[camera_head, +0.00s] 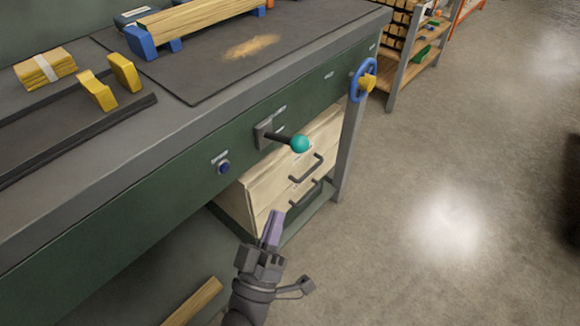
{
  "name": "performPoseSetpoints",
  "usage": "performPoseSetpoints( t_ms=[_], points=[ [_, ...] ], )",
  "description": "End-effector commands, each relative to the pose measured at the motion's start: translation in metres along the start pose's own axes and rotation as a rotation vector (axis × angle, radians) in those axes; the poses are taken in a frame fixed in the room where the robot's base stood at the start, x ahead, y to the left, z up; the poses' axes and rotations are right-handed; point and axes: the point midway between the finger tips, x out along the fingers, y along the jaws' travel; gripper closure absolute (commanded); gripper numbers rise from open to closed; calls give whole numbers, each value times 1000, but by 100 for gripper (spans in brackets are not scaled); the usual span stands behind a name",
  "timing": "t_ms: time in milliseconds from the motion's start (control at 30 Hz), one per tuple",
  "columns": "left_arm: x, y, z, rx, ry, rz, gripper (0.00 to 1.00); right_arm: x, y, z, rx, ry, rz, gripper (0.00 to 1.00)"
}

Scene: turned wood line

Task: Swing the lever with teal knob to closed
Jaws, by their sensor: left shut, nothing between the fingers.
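The lever with the teal knob (300,144) is on the green front panel of the workbench. Its dark arm (279,138) sticks out to the right from a grey mount (263,133), and the knob is at the free end. My left gripper (272,228) is below the knob and slightly left of it, in front of the wooden drawer unit. Its purple fingers point up and are shut with nothing between them. It is apart from the lever. My right gripper does not show.
A blue push button (223,167) sits left of the lever on the panel. A blue handwheel (364,80) with a yellow hub is to the right. Below the lever stands a wooden drawer unit (262,190) with dark handles. The floor (440,190) to the right is clear.

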Motion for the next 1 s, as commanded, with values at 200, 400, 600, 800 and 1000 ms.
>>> performPoseSetpoints(
  t_ms=[200, 400, 600, 800, 1000],
  points=[
    [48, -1, 1, 1, 1, 0, 100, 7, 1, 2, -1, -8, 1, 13],
    [82, -2, 2, 2, -1, -1, 100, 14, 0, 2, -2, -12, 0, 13],
    [96, -1, 1, 3, -4, -1, 100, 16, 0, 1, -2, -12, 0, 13],
    [97, -1, 1, 3, -4, -2, 100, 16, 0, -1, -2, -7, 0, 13],
    [103, 3, -4, -18, -1, -15, 100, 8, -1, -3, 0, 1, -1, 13]
  ],
)
